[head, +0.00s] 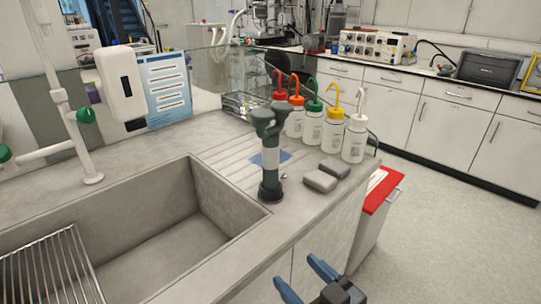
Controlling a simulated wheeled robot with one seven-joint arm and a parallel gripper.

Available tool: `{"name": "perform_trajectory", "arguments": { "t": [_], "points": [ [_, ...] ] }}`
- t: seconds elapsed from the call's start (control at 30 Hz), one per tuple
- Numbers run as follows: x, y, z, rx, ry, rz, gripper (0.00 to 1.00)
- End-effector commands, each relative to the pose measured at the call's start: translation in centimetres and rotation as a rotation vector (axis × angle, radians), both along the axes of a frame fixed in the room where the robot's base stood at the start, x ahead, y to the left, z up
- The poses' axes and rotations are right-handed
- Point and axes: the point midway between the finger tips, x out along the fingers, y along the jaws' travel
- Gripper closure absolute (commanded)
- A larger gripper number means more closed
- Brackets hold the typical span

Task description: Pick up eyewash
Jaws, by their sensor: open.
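The eyewash (270,155) stands upright on the grey counter, right of the sink. It has a dark green two-headed top, a white-banded body and a dark base. My gripper (300,278) is at the bottom of the head view, below and in front of the eyewash. Its blue fingers are open and apart from the eyewash, with nothing seen between them. The lower part of the gripper is cut off by the frame edge.
Several wash bottles (313,127) with coloured caps stand behind and right of the eyewash. Two grey sponge-like blocks (320,181) lie right of it. The sink (150,235) is left. A red-topped bin (381,191) stands beside the counter. Floor at right is clear.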

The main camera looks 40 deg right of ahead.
Motion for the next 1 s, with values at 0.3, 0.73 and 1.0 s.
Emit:
{"name": "perform_trajectory", "arguments": {
  "t": [0.3, 0.73, 1.0],
  "points": [
    [11.6, -7.1, 4.5, -0.013, -0.085, -0.125, 0.27],
    [18.0, -12.3, 8.8, -0.012, -0.126, -0.203, 0.27],
    [20.4, -13.3, 8.7, -0.011, -0.125, -0.202, 0.27]
  ]
}}
